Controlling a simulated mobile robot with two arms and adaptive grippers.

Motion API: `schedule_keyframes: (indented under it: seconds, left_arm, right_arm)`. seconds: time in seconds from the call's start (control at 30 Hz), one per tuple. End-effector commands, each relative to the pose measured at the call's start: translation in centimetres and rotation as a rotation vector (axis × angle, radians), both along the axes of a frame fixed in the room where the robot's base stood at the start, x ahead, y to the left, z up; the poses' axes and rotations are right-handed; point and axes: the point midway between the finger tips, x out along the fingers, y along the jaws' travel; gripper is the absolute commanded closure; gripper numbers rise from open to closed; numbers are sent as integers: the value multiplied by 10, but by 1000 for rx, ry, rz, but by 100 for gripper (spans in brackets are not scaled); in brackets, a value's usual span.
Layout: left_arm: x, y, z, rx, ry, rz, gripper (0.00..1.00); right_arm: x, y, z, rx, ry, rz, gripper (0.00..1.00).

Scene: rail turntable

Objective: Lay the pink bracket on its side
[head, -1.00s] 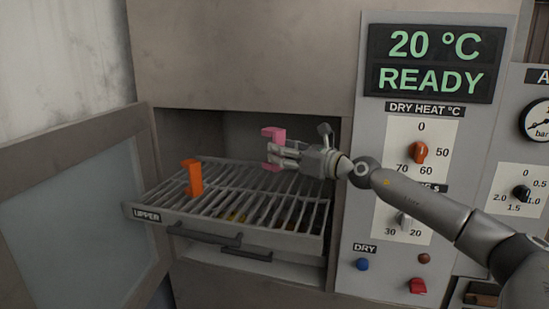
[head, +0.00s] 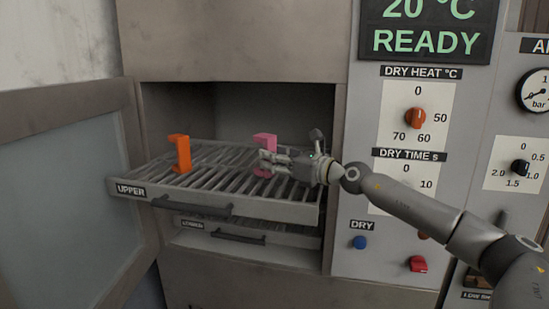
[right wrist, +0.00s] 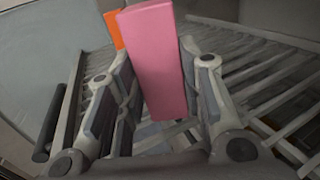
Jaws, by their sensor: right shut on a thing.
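The pink bracket (head: 265,139) is upright above the right part of the upper rack (head: 142,178). My right gripper (head: 268,160) is shut on it from the right, around its lower part. In the right wrist view the pink bracket (right wrist: 155,60) stands between the two fingers. Its foot is down at the level of the rack bars, but I cannot tell whether it touches them. The fingers hide part of its lower half in the head view. My left gripper is not in view.
An orange bracket (head: 180,154) stands upright on the left of the rack. The lower rack (head: 200,226) is underneath. The open door (head: 68,185) is at the left, the control panel (head: 385,240) at the right. Bars between the brackets are clear.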

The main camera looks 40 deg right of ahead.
Motion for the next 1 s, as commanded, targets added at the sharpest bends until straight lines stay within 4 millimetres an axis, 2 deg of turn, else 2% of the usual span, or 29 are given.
schedule_keyframes:
  seconds: [0.1,1.0]
  left_arm:
    - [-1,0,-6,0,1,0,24]
    - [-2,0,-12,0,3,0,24]
  right_arm:
    - [0,0,-6,1,-4,0,98]
    - [0,0,-13,1,-4,0,98]
